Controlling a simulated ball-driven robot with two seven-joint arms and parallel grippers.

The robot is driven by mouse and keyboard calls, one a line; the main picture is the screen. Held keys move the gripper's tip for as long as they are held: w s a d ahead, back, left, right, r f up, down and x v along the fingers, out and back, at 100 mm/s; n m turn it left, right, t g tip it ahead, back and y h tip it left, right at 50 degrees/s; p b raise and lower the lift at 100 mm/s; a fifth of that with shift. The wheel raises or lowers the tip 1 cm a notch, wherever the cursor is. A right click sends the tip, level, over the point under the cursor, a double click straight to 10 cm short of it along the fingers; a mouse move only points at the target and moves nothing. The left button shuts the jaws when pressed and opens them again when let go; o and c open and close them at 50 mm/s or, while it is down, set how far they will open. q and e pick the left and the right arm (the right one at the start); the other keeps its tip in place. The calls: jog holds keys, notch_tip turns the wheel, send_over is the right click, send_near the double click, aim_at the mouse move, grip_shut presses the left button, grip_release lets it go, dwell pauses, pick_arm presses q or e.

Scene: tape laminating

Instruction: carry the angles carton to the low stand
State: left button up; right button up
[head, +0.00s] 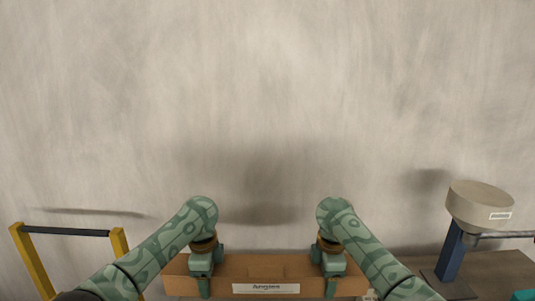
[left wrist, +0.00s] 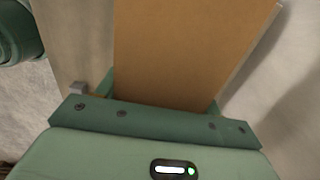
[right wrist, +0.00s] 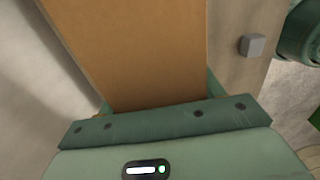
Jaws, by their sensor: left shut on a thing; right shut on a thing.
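The angles carton (head: 266,270) is a brown box with a white label reading "Angles", low in the middle of the head view. My left gripper (head: 205,278) is shut on the carton's left part, and my right gripper (head: 331,278) is shut on its right part. In the left wrist view the brown carton (left wrist: 190,50) rises between the fingers of my left gripper (left wrist: 160,100). In the right wrist view the carton (right wrist: 135,50) sits likewise between the fingers of my right gripper (right wrist: 160,100). The carton's underside is hidden. I cannot make out the low stand.
A yellow frame with a dark crossbar (head: 66,232) stands at the left. At the right, a beige round-topped thing (head: 480,205) with a label sits on a blue post (head: 450,252) over a brown surface (head: 510,268). A teal thing (head: 525,295) shows at the lower right corner. A plain wall fills the back.

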pick_arm(q)
jog(key=shift+w+d+r, duration=0.15)
jog(key=shift+w, duration=0.65)
pick_arm(e)
jog(key=shift+w+a+r, duration=0.1)
jog(key=shift+w+a, duration=0.05)
jog(key=shift+w, duration=0.6)
pick_arm(q)
jog(key=shift+s, duration=0.15)
pick_arm(e)
jog(key=shift+s, duration=0.15)
pick_arm(q)
jog(key=shift+s+d, duration=0.1)
jog(key=shift+s, duration=0.35)
pick_arm(e)
jog(key=shift+s+a, duration=0.15)
jog(key=shift+s, duration=0.25)
pick_arm(q)
jog(key=s, duration=1.1)
jog(key=shift+s, duration=0.3)
pick_arm(e)
jog(key=s, duration=1.1)
jog(key=shift+s+d, duration=0.2)
jog(key=shift+s, duration=0.1)
jog(key=shift+d, duration=0.1)
